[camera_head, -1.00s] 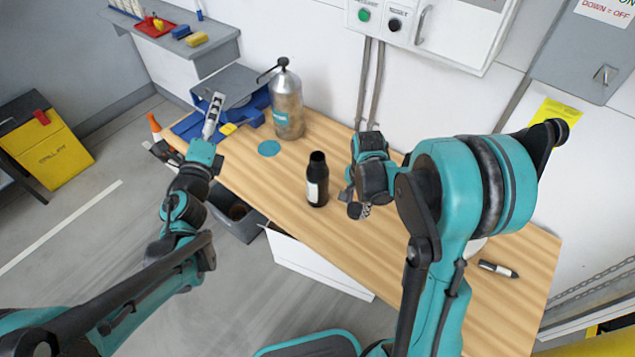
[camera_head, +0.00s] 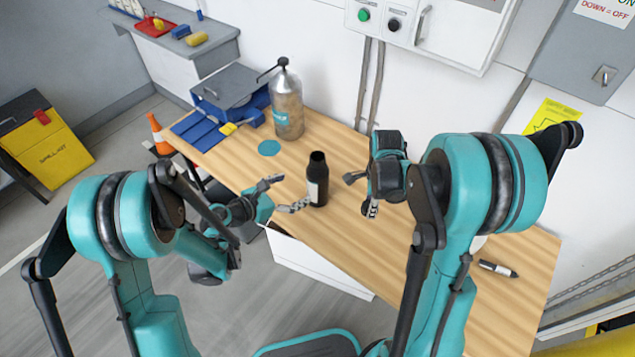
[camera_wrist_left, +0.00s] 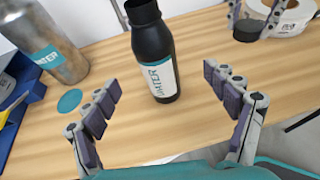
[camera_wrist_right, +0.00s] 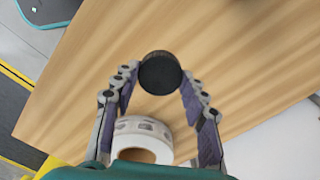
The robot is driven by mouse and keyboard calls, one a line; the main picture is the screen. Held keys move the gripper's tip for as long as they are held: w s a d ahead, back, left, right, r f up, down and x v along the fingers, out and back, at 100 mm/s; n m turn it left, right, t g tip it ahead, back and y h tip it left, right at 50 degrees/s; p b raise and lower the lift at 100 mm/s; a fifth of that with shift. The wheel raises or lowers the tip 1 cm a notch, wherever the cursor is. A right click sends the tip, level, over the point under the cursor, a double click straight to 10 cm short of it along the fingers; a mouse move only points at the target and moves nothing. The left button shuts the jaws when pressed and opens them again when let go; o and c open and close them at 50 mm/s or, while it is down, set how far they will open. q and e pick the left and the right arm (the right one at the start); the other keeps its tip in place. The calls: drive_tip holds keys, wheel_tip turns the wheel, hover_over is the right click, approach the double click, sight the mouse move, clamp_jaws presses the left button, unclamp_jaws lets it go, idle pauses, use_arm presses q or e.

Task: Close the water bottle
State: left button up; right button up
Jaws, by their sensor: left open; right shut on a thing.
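The black water bottle (camera_head: 317,185) stands upright and uncapped on the wooden table; its white-and-teal label reads WATER in the left wrist view (camera_wrist_left: 158,78). My left gripper (camera_head: 286,193) is open just left of the bottle, its fingers pointing at it; in the left wrist view the bottle stands beyond and between the fingertips. My right gripper (camera_head: 360,193) is to the right of the bottle, shut on a round black cap (camera_wrist_right: 160,73) between its fingertips. The cap also shows at the upper right of the left wrist view (camera_wrist_left: 248,31).
A metal flask (camera_head: 287,105) and a teal disc (camera_head: 269,148) are behind left of the bottle. A blue bin (camera_head: 200,128) is at the table's far left end. A white roll (camera_wrist_right: 142,140) is below my right gripper.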

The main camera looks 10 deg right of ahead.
sight(311, 180)
use_arm(q)
drive_tip(key=b+x, duration=0.1)
drive_tip(key=x, duration=0.5)
drive_tip(key=shift+b, duration=0.3)
use_arm(e)
drive_tip(key=shift+f, duration=0.8)
use_arm(q)
drive_tip(key=shift+w+d+f, duration=0.1)
drive_tip(key=shift+w+d, duration=0.15)
drive_tip(key=shift+w, duration=0.05)
drive_tip(key=b+x, duration=0.1)
drive_tip(key=x, duration=0.1)
drive_tip(key=b+x, duration=0.1)
drive_tip(key=x, duration=0.2)
drive_tip(key=shift+w, duration=0.4)
use_arm(e)
drive_tip(key=shift+f, duration=0.9)
use_arm(q)
drive_tip(key=shift+c, duration=0.4)
drive_tip(key=c, duration=1.5)
